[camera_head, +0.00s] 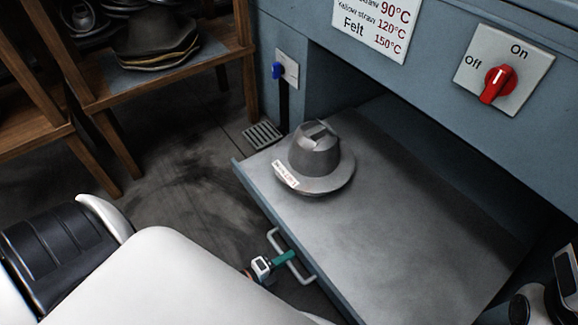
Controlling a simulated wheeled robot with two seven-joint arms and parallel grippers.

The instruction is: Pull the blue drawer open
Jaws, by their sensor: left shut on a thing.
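The blue-grey drawer (410,215) stands pulled out from the machine, with its flat metal top in the open. A grey felt hat (318,155) with a white tag sits upright on it, near the far left corner. The pale bar handle (300,269) is on the drawer's front face. My left gripper (284,258), with teal fingers, is shut on the handle. My white left arm hides the floor in front of the drawer. Part of my right arm shows at the bottom right, but I cannot make out its gripper.
The machine front carries a red knob (496,83) pointing toward Off and a temperature sign (375,24). A blue switch (278,70) is on its left side. Wooden shelves with stacked hats (152,40) stand at the left.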

